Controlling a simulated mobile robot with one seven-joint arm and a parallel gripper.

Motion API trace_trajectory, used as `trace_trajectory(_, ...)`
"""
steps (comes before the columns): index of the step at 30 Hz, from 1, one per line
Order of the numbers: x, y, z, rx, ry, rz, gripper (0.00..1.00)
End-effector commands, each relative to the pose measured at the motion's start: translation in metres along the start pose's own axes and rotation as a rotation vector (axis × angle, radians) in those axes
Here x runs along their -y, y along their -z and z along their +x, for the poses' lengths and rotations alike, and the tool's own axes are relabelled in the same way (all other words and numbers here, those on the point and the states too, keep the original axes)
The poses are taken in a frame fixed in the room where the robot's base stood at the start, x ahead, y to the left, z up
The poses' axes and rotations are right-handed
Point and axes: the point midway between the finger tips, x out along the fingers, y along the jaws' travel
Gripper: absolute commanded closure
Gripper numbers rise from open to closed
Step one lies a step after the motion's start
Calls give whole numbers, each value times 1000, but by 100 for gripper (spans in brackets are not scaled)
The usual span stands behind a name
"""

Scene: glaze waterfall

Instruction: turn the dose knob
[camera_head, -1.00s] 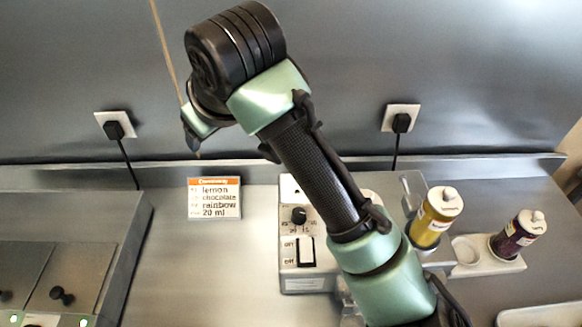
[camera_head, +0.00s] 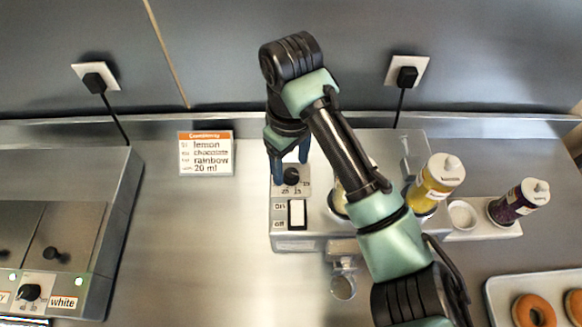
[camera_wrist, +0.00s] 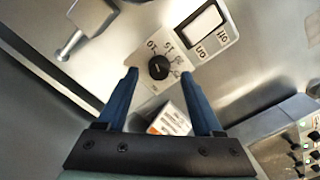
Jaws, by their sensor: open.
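The dose knob (camera_head: 291,175) is a small black dial with printed numbers around it, on the light panel of the dosing machine (camera_head: 300,243). In the wrist view the knob (camera_wrist: 159,67) lies just beyond and between the fingertips. My gripper (camera_head: 289,170) is above the knob, pointing down, with its blue fingers apart. In the wrist view my gripper (camera_wrist: 158,75) is open with nothing between the fingers; I cannot tell its exact height over the knob. An on/off rocker switch (camera_head: 297,213) sits just in front of the knob. The order card (camera_head: 206,157) reads lemon, chocolate, rainbow, 20 ml.
A yellow bottle (camera_head: 436,183) and a dark purple bottle (camera_head: 520,202) stand at the right of the machine. A tray (camera_head: 497,300) with doughnuts is at the lower right. A metal unit (camera_head: 75,225) stands at the left. The counter (camera_head: 190,240) between is clear.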

Motion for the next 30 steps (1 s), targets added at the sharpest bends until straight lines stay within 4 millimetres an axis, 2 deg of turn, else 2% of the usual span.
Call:
trace_trajectory(6,-1,-1,17,1,-1,1,32)
trace_trajectory(15,-1,0,19,-1,-2,0,32)
trace_trajectory(26,-1,0,18,-1,-2,0,97)
trace_trajectory(27,-1,0,18,-1,-2,0,100)
trace_trajectory(30,-1,0,18,-1,-2,0,100)
